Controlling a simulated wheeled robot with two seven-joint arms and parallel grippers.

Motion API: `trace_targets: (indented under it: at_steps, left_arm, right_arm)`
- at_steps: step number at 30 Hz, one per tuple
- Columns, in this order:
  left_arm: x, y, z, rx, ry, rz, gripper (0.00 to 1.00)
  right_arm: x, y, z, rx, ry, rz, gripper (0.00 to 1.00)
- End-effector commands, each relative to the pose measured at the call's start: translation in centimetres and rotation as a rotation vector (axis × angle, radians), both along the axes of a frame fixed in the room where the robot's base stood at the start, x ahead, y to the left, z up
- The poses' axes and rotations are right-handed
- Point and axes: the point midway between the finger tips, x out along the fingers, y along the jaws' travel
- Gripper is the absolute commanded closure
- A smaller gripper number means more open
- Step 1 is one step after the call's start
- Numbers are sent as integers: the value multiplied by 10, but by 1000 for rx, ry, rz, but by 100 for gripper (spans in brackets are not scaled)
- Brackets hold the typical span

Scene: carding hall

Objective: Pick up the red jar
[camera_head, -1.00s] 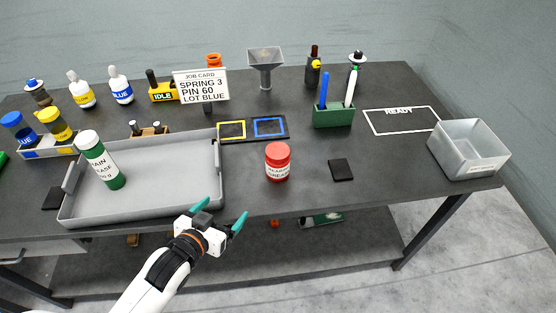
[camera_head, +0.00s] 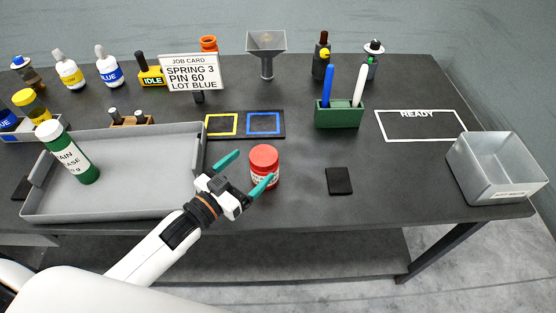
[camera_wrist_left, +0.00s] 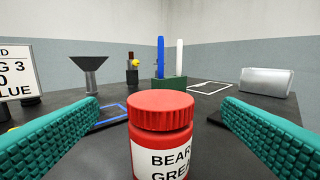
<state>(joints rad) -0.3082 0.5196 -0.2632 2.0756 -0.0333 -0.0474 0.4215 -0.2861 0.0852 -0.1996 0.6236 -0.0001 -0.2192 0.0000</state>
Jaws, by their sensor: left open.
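The red jar (camera_head: 264,165) stands upright on the dark table, right of the grey tray. It has a red ribbed lid and a white label; in the left wrist view the jar (camera_wrist_left: 161,130) shows the letters "BEAR" and "GRE". My left gripper (camera_head: 246,170) is open, with its teal fingers pointing at the jar from the left. In the left wrist view the jar stands between the two spread fingers, ahead of the camera, with a gap seen on each side. The lower part of the jar is cut off there. My right gripper is not in view.
The grey tray (camera_head: 120,206) holds a green-and-white container (camera_head: 68,152). A black pad (camera_head: 339,181) lies right of the jar. Behind are the colour-framed mat (camera_head: 245,136), a green pen holder (camera_head: 339,115) and a funnel (camera_head: 266,47). A grey bin (camera_head: 497,168) stands far right.

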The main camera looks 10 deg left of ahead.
Motion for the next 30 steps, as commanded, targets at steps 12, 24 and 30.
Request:
trace_targets:
  at_steps: [12,24,30]
  left_arm:
    - [0,0,-44,-3,-8,-6,12]
    - [23,-11,-49,-3,-9,-5,12]
    - [50,-23,-51,-4,-8,-4,12]
  right_arm:
    - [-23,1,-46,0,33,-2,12]
    - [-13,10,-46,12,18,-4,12]
    - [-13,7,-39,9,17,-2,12]
